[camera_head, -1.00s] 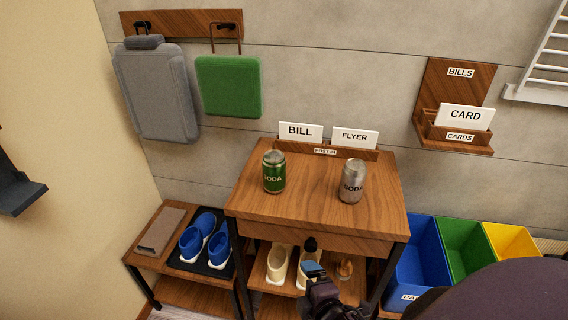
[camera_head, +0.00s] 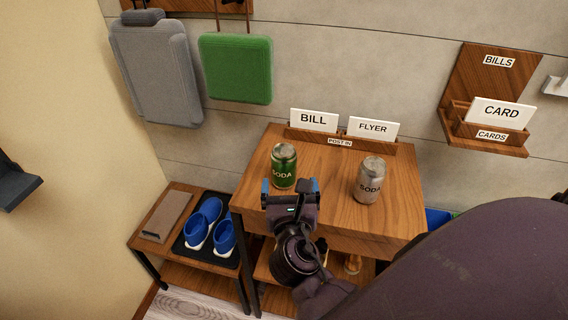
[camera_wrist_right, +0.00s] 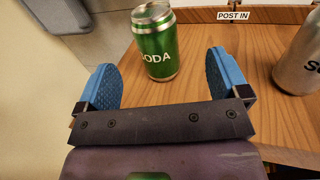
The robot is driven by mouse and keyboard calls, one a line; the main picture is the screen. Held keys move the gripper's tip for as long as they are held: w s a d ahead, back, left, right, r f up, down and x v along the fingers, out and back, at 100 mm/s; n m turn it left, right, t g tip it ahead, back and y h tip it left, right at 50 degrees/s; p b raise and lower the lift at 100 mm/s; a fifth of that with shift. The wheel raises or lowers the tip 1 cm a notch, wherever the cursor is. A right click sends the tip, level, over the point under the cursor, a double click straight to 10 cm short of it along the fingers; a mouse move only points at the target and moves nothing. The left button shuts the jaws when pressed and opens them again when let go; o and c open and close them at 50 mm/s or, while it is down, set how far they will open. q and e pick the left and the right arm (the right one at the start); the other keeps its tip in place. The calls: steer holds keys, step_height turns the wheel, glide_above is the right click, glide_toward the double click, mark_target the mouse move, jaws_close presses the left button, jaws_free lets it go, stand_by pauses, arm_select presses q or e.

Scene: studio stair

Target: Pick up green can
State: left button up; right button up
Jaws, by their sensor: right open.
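The green soda can (camera_head: 283,167) stands upright on the wooden table (camera_head: 330,205), near its left side. In the right wrist view the green can (camera_wrist_right: 155,45) is just beyond the fingertips, roughly between the two blue finger pads but apart from them. My right gripper (camera_head: 290,188) is open and empty in front of the can; it also shows in the right wrist view (camera_wrist_right: 162,85). A silver soda can (camera_head: 370,181) stands to the right of the green one. My left gripper is not clearly seen; only a dark part shows at the left edge.
A post holder (camera_head: 340,142) with BILL and FLYER cards stands at the table's back. A wall card holder (camera_head: 488,130) hangs at right. A low bench with blue shoes (camera_head: 209,226) is at left. A green bag (camera_head: 236,68) and a grey bag (camera_head: 157,72) hang above.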

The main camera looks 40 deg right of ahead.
mark_target(284, 174)
steer(key=x, duration=0.4)
steer(key=shift+a, duration=0.1)
steer(key=x, duration=0.4)
steer(key=shift+w+a, duration=0.25)
steer(key=shift+w+d, duration=0.35)
steer(key=shift+w, duration=0.15)
steer(key=c, duration=1)
